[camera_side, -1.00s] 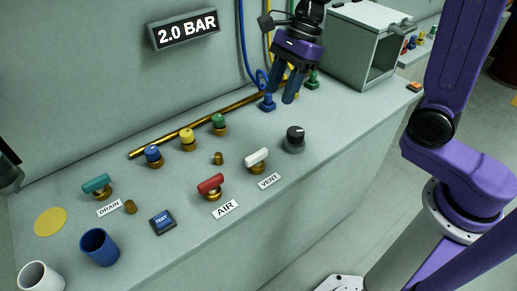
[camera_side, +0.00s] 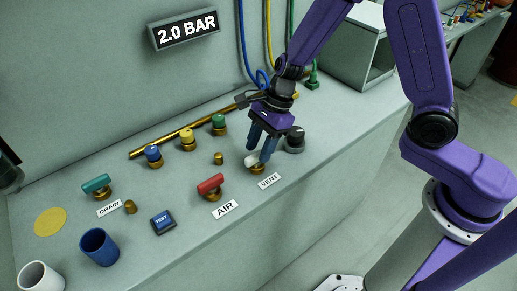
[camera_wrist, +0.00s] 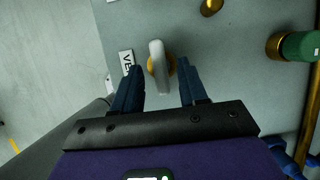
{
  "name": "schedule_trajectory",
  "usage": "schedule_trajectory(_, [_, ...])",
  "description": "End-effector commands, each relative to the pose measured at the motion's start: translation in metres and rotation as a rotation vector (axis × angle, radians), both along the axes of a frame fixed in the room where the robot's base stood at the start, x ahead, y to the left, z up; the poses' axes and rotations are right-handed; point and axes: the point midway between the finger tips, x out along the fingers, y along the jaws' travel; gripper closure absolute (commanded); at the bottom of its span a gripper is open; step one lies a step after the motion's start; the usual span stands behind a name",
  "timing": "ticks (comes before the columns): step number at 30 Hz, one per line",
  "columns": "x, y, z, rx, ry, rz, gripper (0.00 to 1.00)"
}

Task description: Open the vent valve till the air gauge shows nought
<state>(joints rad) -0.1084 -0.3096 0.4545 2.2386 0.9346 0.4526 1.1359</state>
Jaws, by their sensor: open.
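The vent valve has a white handle (camera_side: 251,160) on a brass base, behind the VENT label (camera_side: 269,181). In the wrist view the white handle (camera_wrist: 158,62) stands between and just beyond my fingertips. My gripper (camera_side: 262,155) is open, pointing down over the vent valve, one finger partly hiding the handle. In the wrist view my gripper (camera_wrist: 160,72) has a finger on each side of the handle; I cannot tell if either touches it. The air gauge (camera_side: 186,28) on the back wall reads 2.0 BAR.
Blue, yellow and green knobs (camera_side: 188,138) line the brass pipe behind. A TEST button (camera_side: 163,222), teal DRAIN valve (camera_side: 97,184) and blue cup (camera_side: 99,247) are farther left.

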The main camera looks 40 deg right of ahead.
Motion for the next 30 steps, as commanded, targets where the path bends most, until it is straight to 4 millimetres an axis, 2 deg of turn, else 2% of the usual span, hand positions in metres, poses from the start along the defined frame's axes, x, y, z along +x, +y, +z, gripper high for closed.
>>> schedule_trajectory(6, [-0.0002,0.0042,-0.012,-0.002,0.0,0.0,0.57])
schedule_trajectory(15, [0.0,0.0046,-0.0129,-0.002,-0.001,0.0,0.57])
schedule_trajectory(17, [0.0,0.0046,-0.0128,-0.002,-0.001,0.0,0.74])
schedule_trajectory(19, [0.0,0.0045,-0.0129,-0.002,-0.001,0.0,0.96])
schedule_trajectory(20, [0.0,0.0045,-0.0129,-0.002,-0.001,0.0,1.0])
schedule_trajectory(30, [0.0,0.004,-0.0137,-0.005,0.0,0.011,1.0])
